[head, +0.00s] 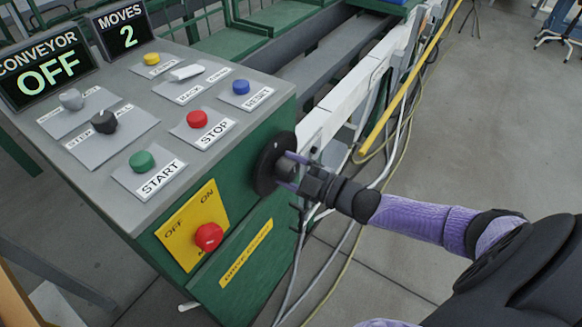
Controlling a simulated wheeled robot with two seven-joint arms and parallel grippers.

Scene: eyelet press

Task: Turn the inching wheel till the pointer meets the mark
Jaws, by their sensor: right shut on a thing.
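The black inching wheel (268,164) stands on the right side face of the green control cabinet (250,200). My right gripper (292,170) reaches it from the right, with its purple fingers at the wheel's outer face. It is shut on the wheel or its handle; the fingers hide which part. I cannot make out the pointer or the mark in this view. My left gripper is not in view.
The cabinet's sloping grey top carries a START button (142,161), a STOP button (197,119), and several other controls. The conveyor display (45,66) reads OFF and the moves display (121,27) reads 2. Cables (372,190) hang behind my right arm.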

